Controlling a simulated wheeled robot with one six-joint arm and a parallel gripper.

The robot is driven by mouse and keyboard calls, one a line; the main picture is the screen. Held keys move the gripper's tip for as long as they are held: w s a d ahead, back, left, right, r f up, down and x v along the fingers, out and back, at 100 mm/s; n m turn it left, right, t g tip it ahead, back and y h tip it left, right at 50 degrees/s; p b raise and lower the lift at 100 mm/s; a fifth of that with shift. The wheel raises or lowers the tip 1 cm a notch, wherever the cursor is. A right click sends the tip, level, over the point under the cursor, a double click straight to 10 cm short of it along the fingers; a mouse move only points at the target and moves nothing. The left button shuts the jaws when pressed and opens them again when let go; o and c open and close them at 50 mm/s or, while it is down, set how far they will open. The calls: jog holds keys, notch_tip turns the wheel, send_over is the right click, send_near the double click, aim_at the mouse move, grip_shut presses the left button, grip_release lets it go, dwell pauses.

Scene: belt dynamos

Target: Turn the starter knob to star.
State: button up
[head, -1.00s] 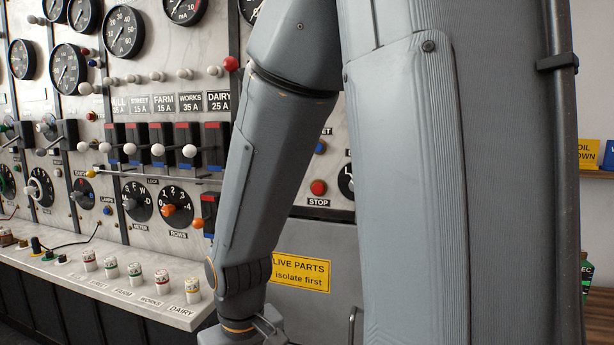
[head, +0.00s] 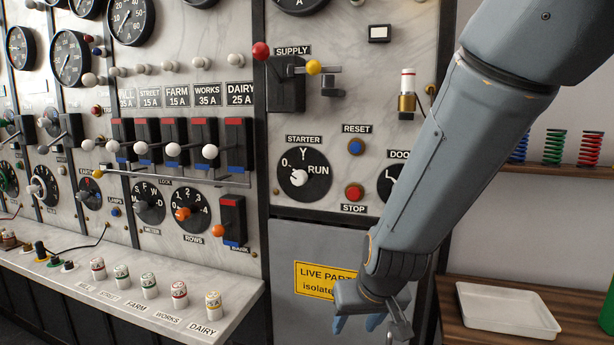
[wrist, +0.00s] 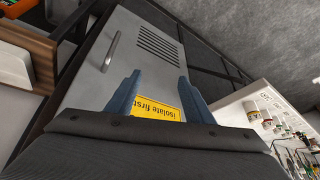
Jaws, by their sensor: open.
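The starter knob (head: 299,178) is on a round black dial marked 0, Y and RUN, on the right marble panel in the head view. Its white end sits near the dial's middle; I cannot tell for certain which mark it points at. My gripper (head: 357,325) is below and right of the dial, in front of the grey cabinet door, apart from the knob. In the wrist view my gripper (wrist: 160,98) has its two blue fingers spread with nothing between them, facing the yellow warning sign (wrist: 158,108). The knob is not in the wrist view.
Near the dial are the blue reset button (head: 355,147), the red stop button (head: 354,192), the door dial (head: 392,180) and the supply switch (head: 287,88). A ledge with fuses (head: 150,287) juts out at left. A white tray (head: 507,308) lies on a wooden bench at right.

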jog(key=w+a+r+t+p, duration=0.2)
jog(key=w+a+r+t, duration=0.5)
jog(key=w+a+r, duration=0.4)
jog(key=m+t+h+p, duration=0.2)
jog(key=t+h+p, duration=0.1)
jog(key=t+h, duration=0.3)
send_near(297, 179)
jog(key=w+g+h, duration=0.1)
jog(key=p+x, duration=0.1)
jog(key=x, duration=0.4)
jog(key=p+x, duration=0.1)
jog(key=x, duration=0.1)
jog(key=shift+w+a+r+p, duration=0.1)
jog(key=shift+w+r+p, duration=0.15)
jog(key=shift+r+p, duration=0.05)
jog(key=c, duration=1.1)
